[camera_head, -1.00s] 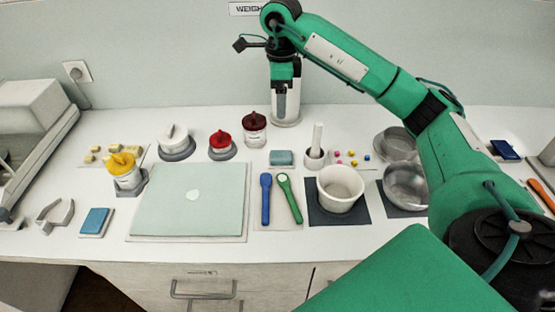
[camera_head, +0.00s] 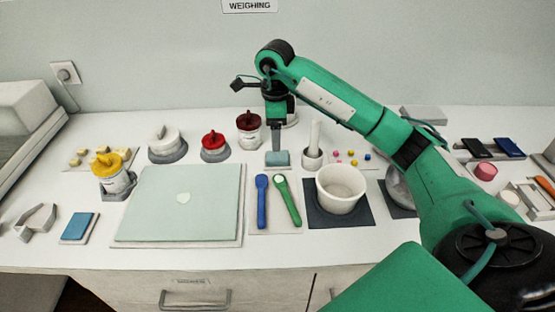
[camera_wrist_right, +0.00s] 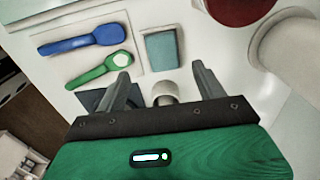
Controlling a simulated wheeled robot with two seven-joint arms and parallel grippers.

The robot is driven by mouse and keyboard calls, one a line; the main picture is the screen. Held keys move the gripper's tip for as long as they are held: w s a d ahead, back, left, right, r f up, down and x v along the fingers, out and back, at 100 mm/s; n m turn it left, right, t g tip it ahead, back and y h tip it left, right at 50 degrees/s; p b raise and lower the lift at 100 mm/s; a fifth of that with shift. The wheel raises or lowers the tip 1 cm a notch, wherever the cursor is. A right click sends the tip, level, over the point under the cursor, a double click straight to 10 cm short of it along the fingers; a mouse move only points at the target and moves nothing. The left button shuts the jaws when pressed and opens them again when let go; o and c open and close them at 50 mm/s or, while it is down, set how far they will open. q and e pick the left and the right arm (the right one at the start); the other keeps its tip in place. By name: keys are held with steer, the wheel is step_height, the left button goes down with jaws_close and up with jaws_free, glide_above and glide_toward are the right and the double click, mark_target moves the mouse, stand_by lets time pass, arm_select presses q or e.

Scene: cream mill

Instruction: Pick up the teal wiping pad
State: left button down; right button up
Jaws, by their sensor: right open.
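The teal wiping pad (camera_head: 278,160) lies flat on the white counter, behind the spoons and left of the mortar. It also shows in the right wrist view (camera_wrist_right: 161,50), just beyond the fingertips and roughly centred between them. My right gripper (camera_head: 276,148) points down over the pad, and its fingers hide part of the pad's back edge in the head view. In the wrist view the right gripper (camera_wrist_right: 160,72) is open, with nothing held between its fingers. I cannot tell its exact height above the pad. My left gripper is not in view.
The mortar with upright pestle (camera_head: 314,142) stands close right of the pad. A dark-red-lidded jar (camera_head: 249,130) stands behind left. Blue (camera_head: 262,200) and green (camera_head: 287,200) spoons lie in front. A white pot (camera_head: 341,189) is front right; another blue pad (camera_head: 77,227) lies far left.

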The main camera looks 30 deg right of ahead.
mark_target(277, 155)
step_height(277, 155, down, 2)
steer(key=shift+f, duration=0.45)
steer(key=f, duration=0.1)
steer(key=f+p, duration=0.1)
steer(key=f, duration=0.2)
steer(key=shift+d+p, duration=0.3)
steer(key=shift+d, duration=0.05)
steer(key=shift+f, duration=0.3)
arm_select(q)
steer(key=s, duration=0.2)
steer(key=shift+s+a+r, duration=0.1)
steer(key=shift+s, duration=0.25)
arm_select(e)
steer(key=shift+c, duration=0.2)
steer(key=c, duration=1)
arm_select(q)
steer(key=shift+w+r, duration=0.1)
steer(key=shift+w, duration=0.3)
